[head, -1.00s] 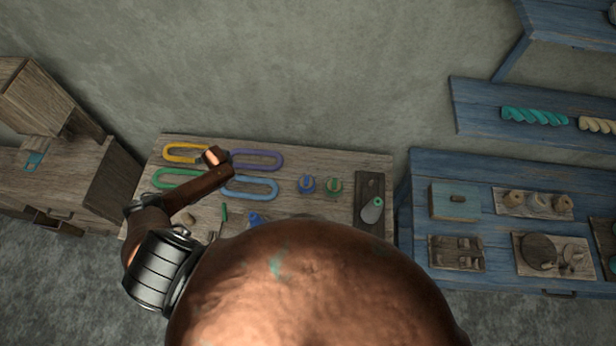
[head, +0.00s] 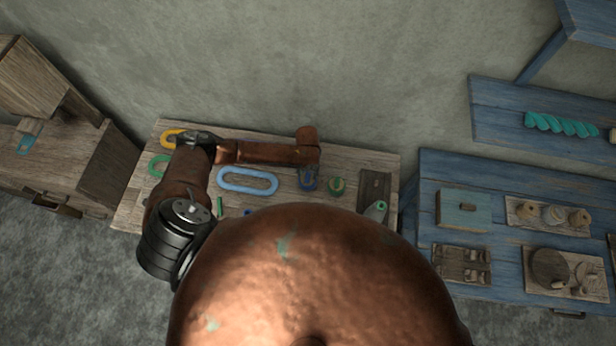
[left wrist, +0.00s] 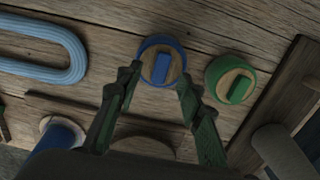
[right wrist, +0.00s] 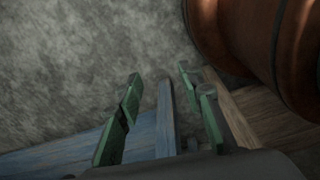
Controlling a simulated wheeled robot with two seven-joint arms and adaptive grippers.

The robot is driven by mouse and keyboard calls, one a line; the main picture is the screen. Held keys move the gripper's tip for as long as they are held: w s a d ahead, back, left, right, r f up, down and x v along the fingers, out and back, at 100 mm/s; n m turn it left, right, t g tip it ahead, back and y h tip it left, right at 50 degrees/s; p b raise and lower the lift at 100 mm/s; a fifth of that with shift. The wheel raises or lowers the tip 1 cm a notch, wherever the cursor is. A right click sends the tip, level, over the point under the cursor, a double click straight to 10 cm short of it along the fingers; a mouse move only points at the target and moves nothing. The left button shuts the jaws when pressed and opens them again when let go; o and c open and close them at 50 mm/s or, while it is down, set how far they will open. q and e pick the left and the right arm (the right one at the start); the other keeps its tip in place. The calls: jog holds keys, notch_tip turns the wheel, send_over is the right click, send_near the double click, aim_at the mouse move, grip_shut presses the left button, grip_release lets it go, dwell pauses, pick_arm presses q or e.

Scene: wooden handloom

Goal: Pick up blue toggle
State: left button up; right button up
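The blue toggle (head: 308,184) is a round blue-rimmed piece with a raised blue bar, on the wooden table below the end of my left arm. In the left wrist view, the blue toggle (left wrist: 162,62) lies between and just past the fingertips. My left gripper (left wrist: 160,77) is open and empty above it; I cannot tell whether the fingers touch its rim. In the head view the left gripper is mostly hidden by its wrist. My right gripper (right wrist: 170,85) is open and empty in the right wrist view, away from the toggle.
A green toggle (head: 337,185) sits close to the right of the blue one. A light blue loop (head: 247,181) lies to its left. A dark wooden board (head: 374,188) is further right. A blue table (head: 510,245) with trays stands at the right.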

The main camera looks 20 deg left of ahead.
aim_at(307, 177)
pick_arm(q)
notch_tip(307, 177, down, 2)
jog(key=shift+f, duration=0.6)
jog(key=c, duration=0.8)
pick_arm(e)
jog(key=shift+w+a+r, duration=0.15)
jog(key=shift+w+r, duration=0.1)
jog(key=shift+w, duration=0.4)
